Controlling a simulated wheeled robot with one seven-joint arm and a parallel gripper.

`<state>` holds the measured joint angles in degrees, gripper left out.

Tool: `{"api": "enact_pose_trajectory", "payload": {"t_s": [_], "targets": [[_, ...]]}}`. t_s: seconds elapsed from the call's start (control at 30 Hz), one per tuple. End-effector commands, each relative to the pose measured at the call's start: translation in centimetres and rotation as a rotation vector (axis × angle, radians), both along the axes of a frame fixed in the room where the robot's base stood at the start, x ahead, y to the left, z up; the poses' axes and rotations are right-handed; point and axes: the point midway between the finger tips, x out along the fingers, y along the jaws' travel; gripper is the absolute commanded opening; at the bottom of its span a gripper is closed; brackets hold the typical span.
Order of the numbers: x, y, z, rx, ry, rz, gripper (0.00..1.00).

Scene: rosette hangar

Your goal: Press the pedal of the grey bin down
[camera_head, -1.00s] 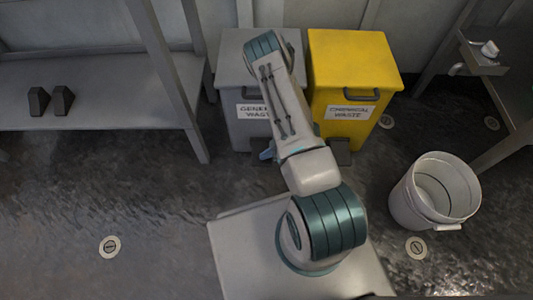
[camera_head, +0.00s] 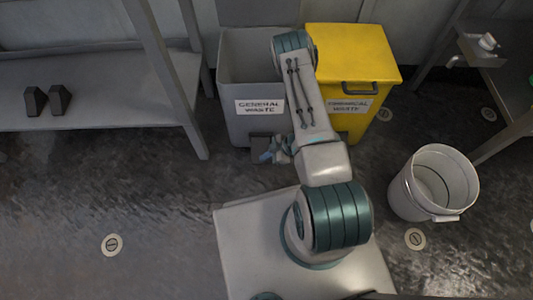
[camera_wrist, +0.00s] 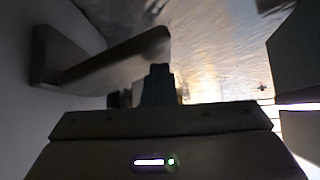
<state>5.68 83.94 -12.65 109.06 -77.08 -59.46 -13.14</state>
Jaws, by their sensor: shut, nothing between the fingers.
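The grey bin (camera_head: 240,126), labelled "GENERAL WASTE", stands at the back centre in the head view. Its lid (camera_head: 259,12) is raised and the inside shows. Its dark pedal is low at the front, partly hidden by my gripper. In the wrist view a dark pedal-like bar (camera_wrist: 115,58) juts from a pale wall at the left. My gripper (camera_head: 268,156) is low at the front of the grey bin, by the pedal. Its shut fingers (camera_wrist: 158,85) show in the wrist view close beside the bar; I cannot tell whether they touch it. Nothing is held.
A yellow bin (camera_head: 362,58), labelled "CHEMICAL WASTE", stands right of the grey bin with its lid shut. A white bucket (camera_head: 405,195) stands on the floor at the right. A grey shelf (camera_head: 95,92) is at the left. The floor at the left front is clear.

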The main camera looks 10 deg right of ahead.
Motion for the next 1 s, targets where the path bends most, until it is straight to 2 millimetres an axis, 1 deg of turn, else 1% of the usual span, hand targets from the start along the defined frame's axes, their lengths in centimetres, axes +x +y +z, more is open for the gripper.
{"api": "enact_pose_trajectory", "payload": {"t_s": [0.23, 0.37, 0.47, 0.67, 0.8, 1.0], "targets": [[0.1, 0.1, -0.1, 0.000, -0.002, -0.001, 0.00], [0.1, 0.2, 0.5, -0.001, -0.003, -0.001, 0.00], [-0.2, 0.2, 1.6, 0.000, -0.002, -0.002, 0.00], [-1.0, 0.4, 4.6, 0.001, 0.000, -0.001, 0.00], [-2.4, -2.0, 6.7, -0.002, 0.000, -0.004, 0.00], [-4.1, -4.4, 9.2, -0.001, 0.000, -0.001, 0.00]]}}
